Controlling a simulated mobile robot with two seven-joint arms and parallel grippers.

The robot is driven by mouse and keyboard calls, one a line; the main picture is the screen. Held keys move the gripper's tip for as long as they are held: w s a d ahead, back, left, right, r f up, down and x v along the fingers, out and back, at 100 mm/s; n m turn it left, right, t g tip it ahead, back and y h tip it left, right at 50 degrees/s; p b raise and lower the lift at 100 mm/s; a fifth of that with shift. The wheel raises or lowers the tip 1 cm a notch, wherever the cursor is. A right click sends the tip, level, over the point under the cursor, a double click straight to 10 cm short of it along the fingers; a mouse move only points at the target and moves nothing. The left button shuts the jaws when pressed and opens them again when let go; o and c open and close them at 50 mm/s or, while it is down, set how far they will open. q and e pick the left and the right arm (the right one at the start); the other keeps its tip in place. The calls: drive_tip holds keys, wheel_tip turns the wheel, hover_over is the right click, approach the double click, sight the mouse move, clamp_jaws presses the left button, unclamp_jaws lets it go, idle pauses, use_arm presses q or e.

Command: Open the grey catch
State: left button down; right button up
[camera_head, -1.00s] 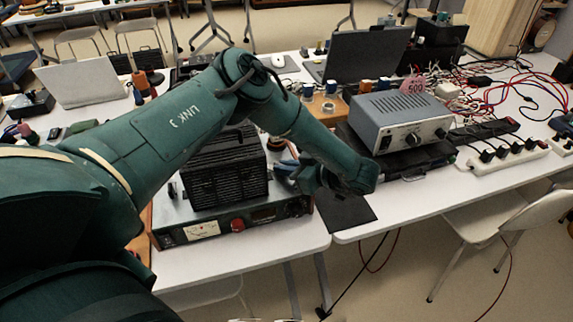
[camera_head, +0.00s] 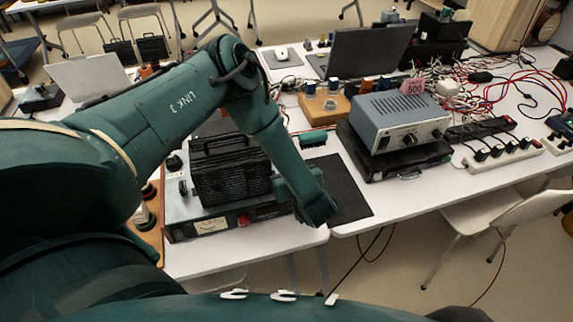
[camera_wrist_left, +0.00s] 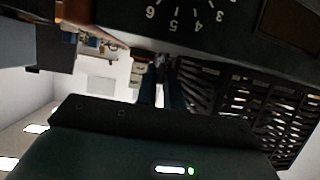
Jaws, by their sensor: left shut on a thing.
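The black ribbed unit (camera_head: 232,172) sits on a flat instrument with a meter and red knob (camera_head: 243,220) on the near left table. In the head view my left wrist is bent down at the instrument's right end and hides its own fingertips. In the left wrist view my left gripper (camera_wrist_left: 160,64) has its two fingers close together on a small grey piece, which looks like the grey catch (camera_wrist_left: 160,58). It lies between a numbered dial (camera_wrist_left: 174,14) and a black slotted grille (camera_wrist_left: 250,105). Most of it is hidden by the fingers. My right gripper is not in view.
A grey power unit (camera_head: 400,121) stands on a black case (camera_head: 385,165) on the right table. A black mat (camera_head: 347,189) lies by my wrist. A power strip (camera_head: 502,154) and many cables are further right. A wooden board with reels (camera_head: 324,109) stands behind.

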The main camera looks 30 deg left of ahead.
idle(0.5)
use_arm(q)
drive_tip(key=c, duration=1.5)
unclamp_jaws()
drive_tip(key=shift+t, duration=0.3)
drive_tip(key=b+v, duration=0.1)
drive_tip(key=v, duration=1.2)
drive_tip(key=shift+s+d+r, duration=0.1)
drive_tip(key=shift+r, duration=0.05)
